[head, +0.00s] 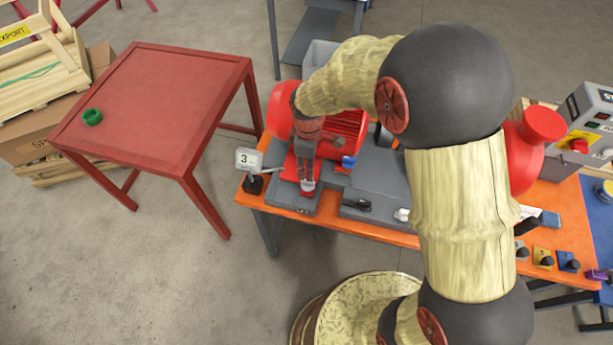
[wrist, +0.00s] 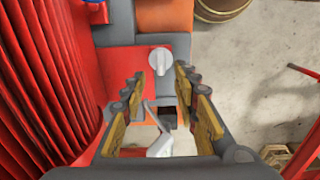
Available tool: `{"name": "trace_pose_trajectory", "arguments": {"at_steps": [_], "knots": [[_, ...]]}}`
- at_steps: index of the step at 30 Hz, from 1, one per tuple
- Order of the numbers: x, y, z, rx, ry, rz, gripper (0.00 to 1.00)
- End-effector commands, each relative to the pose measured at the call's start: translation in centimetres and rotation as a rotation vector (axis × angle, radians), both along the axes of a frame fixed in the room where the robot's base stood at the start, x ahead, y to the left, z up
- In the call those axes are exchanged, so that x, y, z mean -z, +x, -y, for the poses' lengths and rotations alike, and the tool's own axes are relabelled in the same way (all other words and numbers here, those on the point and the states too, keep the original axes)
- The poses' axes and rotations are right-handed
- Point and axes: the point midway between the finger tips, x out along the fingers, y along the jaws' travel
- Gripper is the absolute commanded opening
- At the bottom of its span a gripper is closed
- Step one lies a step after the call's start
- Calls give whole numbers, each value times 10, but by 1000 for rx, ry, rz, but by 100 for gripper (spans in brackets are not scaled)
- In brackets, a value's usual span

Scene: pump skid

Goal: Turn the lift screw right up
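My gripper (head: 307,176) points down over the grey and red base beside the red motor in the head view. In the wrist view my gripper (wrist: 161,82) has its two yellow-padded fingers wide apart, with nothing held between them. A pale grey winged knob (wrist: 160,60), which looks like the lift screw, stands on a red foot just beyond the fingertips, in line with the gap. I cannot tell its exact height below them. In the head view the fingers mostly hide it. A small display (head: 248,158) reading 3 stands left of my gripper.
The red motor (head: 345,125) stands close behind and right of my gripper; its fins fill the wrist view's left side. A blue knob (head: 348,162) is near my gripper. A red table (head: 150,105) stands left, across free floor.

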Motion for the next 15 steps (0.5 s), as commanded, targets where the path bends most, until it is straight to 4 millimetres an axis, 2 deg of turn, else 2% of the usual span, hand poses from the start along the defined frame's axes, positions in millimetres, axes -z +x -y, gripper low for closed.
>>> {"name": "trace_pose_trajectory", "arguments": {"at_steps": [9,15], "knots": [[49,-1,0,2,-1,-4,30],[66,0,0,3,-1,-1,30]]}}
